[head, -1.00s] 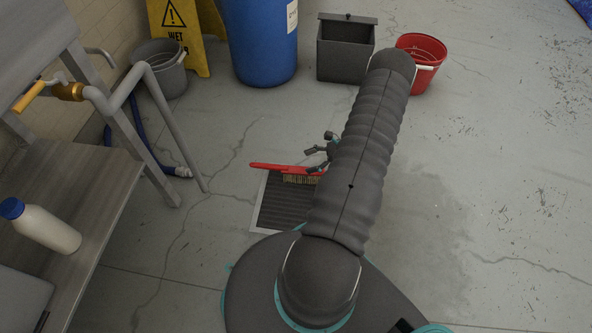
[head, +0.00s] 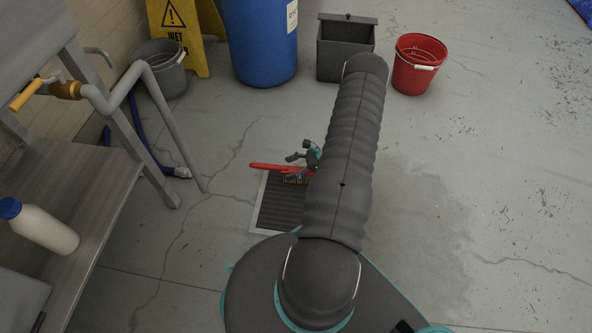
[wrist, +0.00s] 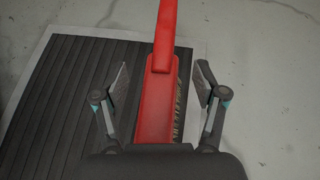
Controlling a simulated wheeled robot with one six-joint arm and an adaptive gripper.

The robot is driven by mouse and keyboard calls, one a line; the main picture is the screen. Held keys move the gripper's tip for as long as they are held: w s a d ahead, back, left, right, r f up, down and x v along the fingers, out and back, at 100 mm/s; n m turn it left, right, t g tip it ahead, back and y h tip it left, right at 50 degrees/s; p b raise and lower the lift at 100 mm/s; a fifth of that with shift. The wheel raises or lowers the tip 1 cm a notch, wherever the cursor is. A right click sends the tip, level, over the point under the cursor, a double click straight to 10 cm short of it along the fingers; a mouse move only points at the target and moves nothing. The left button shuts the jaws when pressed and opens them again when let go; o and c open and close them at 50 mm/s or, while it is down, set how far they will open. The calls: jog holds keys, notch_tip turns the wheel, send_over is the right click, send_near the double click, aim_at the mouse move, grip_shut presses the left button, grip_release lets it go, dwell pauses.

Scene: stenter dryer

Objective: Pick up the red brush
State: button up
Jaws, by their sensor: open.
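The red brush (head: 268,167) lies across a dark ribbed floor grate in the head view, its handle pointing left and its right part hidden behind my arm and gripper. In the wrist view the brush (wrist: 165,90) runs up the middle, with pale bristles along its right side. My gripper (head: 291,167) is at the brush in the head view. In the wrist view my gripper (wrist: 163,78) is open, with one finger on each side of the brush. A gap shows between each finger and the brush.
The ribbed grate (head: 275,210) with a pale rim lies in the floor. A steel bench (head: 95,190) with a white bottle (head: 45,228) stands at left. A grey bucket (head: 163,75), blue drum (head: 260,45), grey bin (head: 345,55) and red bucket (head: 417,68) stand behind. Floor at right is clear.

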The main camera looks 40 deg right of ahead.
grip_shut()
jog(key=shift+r, duration=0.15)
